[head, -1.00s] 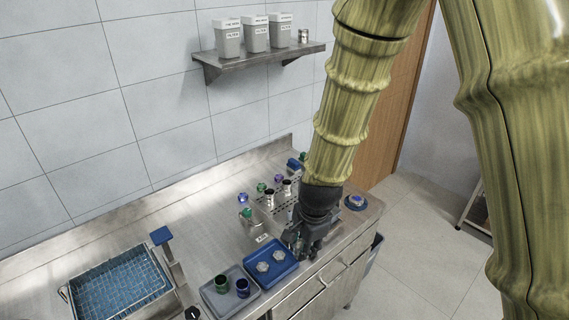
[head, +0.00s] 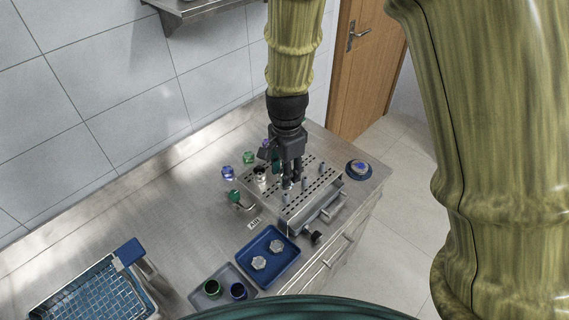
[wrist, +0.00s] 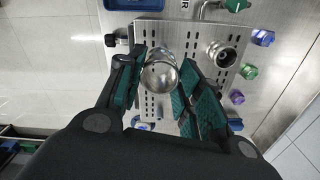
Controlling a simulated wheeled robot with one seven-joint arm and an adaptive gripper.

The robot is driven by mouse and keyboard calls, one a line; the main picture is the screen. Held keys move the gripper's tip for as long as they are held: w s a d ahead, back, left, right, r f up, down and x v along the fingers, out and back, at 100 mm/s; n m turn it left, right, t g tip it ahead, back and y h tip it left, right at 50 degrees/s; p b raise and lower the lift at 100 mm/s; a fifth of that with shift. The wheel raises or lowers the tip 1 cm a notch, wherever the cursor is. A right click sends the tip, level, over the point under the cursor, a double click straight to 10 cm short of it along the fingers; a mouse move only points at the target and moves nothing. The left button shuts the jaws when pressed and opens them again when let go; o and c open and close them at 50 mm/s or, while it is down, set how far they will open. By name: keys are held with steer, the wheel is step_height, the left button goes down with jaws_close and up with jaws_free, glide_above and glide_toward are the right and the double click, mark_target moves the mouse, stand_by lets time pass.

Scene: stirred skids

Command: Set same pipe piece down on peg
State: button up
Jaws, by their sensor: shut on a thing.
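My gripper (head: 290,182) points down over the perforated steel skid plate (head: 318,190). In the wrist view my gripper (wrist: 158,92) has its green-padded fingers on both sides of a shiny round steel pipe piece (wrist: 158,72) and is shut on it. In the head view the fingers largely hide this piece. A second steel pipe piece (head: 260,174) stands upright on the plate to the left; it also shows in the wrist view (wrist: 222,55). A short upright peg (head: 308,182) shows right of the fingers. Whether the held piece touches a peg cannot be told.
A blue tray (head: 250,270) with two hex nuts and a grey tray (head: 205,300) with green and blue cups lie in front. A blue dish (head: 358,169) sits at right. A wire basket (head: 90,300) is front left.

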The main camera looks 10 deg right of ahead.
steer(key=f, duration=0.1)
steer(key=w+f+b, duration=0.1)
steer(key=f+b, duration=0.1)
steer(key=shift+w+f, duration=0.25)
steer(key=shift+f, duration=0.1)
steer(key=shift+f+b, duration=0.25)
steer(key=shift+b, duration=0.05)
steer(key=shift+s+f+b, duration=0.1)
steer(key=shift+s+b, duration=0.25)
steer(key=shift+s, duration=0.2)
steer(key=shift+w+f, duration=0.25)
steer(key=shift+w, duration=0.05)
steer(key=shift+s+r, duration=0.15)
steer(key=shift+s, duration=0.1)
steer(key=shift+w, duration=0.2)
steer(key=shift+p, duration=0.55)
